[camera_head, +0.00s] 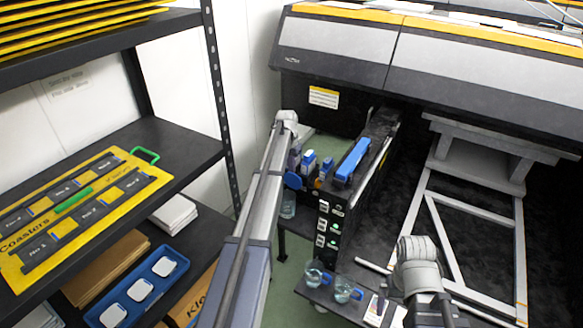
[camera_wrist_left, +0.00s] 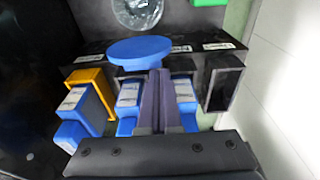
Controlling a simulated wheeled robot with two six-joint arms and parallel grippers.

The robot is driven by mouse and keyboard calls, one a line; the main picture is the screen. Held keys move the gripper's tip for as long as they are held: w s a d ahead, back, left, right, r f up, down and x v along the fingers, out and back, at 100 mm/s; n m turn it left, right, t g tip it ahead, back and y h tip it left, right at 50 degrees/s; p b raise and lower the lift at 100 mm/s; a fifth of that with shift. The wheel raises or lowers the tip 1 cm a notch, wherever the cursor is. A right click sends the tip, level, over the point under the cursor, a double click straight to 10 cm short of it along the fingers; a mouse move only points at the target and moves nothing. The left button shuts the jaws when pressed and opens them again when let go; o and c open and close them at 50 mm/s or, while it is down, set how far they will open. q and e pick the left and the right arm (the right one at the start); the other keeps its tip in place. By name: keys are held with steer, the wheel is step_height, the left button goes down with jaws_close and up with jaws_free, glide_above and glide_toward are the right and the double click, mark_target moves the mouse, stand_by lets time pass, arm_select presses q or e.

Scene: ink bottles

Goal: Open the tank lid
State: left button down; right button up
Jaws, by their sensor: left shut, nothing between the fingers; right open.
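A blue disc (camera_wrist_left: 140,50), which looks like a tank lid, sits at the front edge of a row of ink slots in the left wrist view. It also shows in the head view (camera_head: 293,181). I cannot tell whether it is hinged open. My left gripper (camera_wrist_left: 158,74) is shut and empty, its fingertips close to the disc's near edge; touching is unclear. Blue labelled ink blocks (camera_wrist_left: 184,92) stand on both sides of the fingers. A yellow-framed slot (camera_wrist_left: 90,75) is to the left and a black one (camera_wrist_left: 223,84) to the right. My right gripper is not visible; only its arm shows.
A black cabinet (camera_head: 338,215) with a long blue part (camera_head: 353,160) on top stands right of the slots. A glass beaker (camera_head: 288,205) is below the disc. Two more beakers (camera_head: 314,274) stand on a low shelf. A rack (camera_head: 150,150) is at left, the printer (camera_head: 430,70) behind.

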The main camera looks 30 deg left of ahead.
arm_select(q)
steer(key=shift+r+p, duration=0.7)
steer(key=shift+r, duration=0.1)
step_height(320, 180, up, 14)
steer(key=p, duration=1.4)
steer(key=shift+s, duration=0.3)
steer(key=s+d, duration=1.3)
steer(key=s, duration=0.4)
steer(key=s+d, duration=1.2)
steer(key=s, duration=0.4)
steer(key=s+d+m+g+y, duration=0.1)
steer(key=s+d, duration=0.3)
steer(key=d, duration=0.6)
steer(key=shift+s+d+m+g+y, duration=0.2)
steer(key=shift+s+m+g+y, duration=0.25)
steer(key=shift+m, duration=0.45)
